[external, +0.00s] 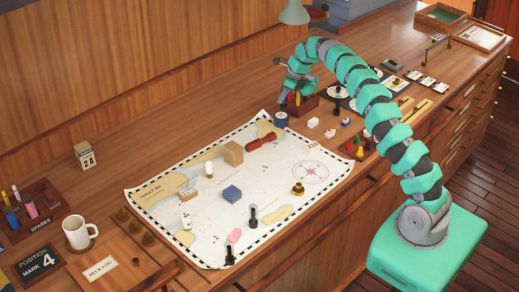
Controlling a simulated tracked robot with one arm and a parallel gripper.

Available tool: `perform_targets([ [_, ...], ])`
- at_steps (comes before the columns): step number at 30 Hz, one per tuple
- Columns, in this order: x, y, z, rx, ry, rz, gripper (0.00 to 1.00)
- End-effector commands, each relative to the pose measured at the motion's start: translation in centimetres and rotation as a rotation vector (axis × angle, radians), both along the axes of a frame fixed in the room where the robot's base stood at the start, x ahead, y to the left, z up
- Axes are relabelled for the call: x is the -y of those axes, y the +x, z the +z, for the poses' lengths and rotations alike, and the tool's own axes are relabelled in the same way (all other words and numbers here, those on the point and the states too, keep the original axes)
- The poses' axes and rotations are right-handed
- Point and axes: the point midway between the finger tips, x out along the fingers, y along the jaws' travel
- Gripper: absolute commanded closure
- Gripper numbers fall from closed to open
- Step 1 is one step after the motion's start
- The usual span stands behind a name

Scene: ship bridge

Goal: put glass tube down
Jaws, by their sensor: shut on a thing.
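My gripper (284,96) is at the far side of the bench, at the left end of my arched arm. The gripper is shut on the glass tube, but the tube is too small and too covered by the fingers to make out. I cannot tell whether the tube touches the rack or the bench.
A chart (275,190) covered with small objects lies in front of the gripper. A dark blue round container (281,119) stands close by. A green lamp (294,12) is behind. Bare wood (190,115) lies to the left. A white mug (77,233) stands at lower left.

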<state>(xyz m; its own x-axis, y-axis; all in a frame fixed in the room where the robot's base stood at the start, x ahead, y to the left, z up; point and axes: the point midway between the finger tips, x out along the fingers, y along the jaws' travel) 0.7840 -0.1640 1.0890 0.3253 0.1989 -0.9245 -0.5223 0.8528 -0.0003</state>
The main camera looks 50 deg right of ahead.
Motion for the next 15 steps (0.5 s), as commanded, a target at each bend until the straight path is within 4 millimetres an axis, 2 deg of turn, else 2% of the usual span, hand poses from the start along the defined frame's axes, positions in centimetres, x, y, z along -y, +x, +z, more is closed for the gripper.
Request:
perform_targets([
  [6,0.4,1.4,0.0,0.004,-0.002,-0.002,0.96],
  [15,0.4,1.6,-1.0,0.0,0.0,0.001,0.96],
])
